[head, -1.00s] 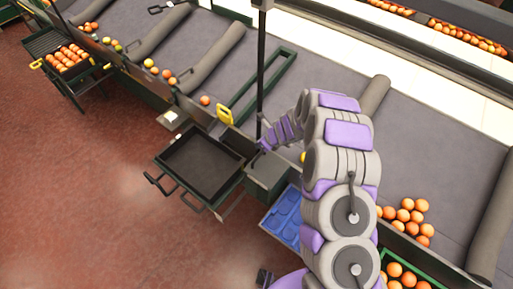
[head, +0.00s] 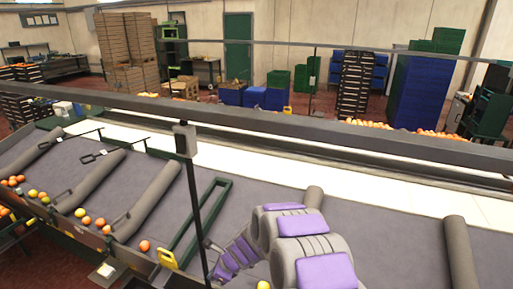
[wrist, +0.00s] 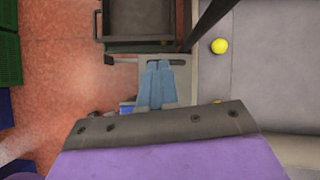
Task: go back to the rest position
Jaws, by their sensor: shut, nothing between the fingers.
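My gripper (wrist: 157,80) shows in the wrist view, its two pale blue fingers side by side and shut, with nothing held. In the head view my arm rises from the bottom edge, right of the middle; its purple and grey links show, but the fingers are hard to make out. A yellow fruit (wrist: 219,46) lies on the grey sorting table (wrist: 260,95), right of my fingers in the wrist view. It also shows at the bottom edge of the head view (head: 263,285).
A black tray (wrist: 140,38) stands beyond my fingertips, left of a dark post. The dark post (head: 197,205) stands close to my arm. Padded dividers (head: 148,202) cross the table. Several oranges (head: 145,246) lie along its near edge. Red floor is open at left in the wrist view.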

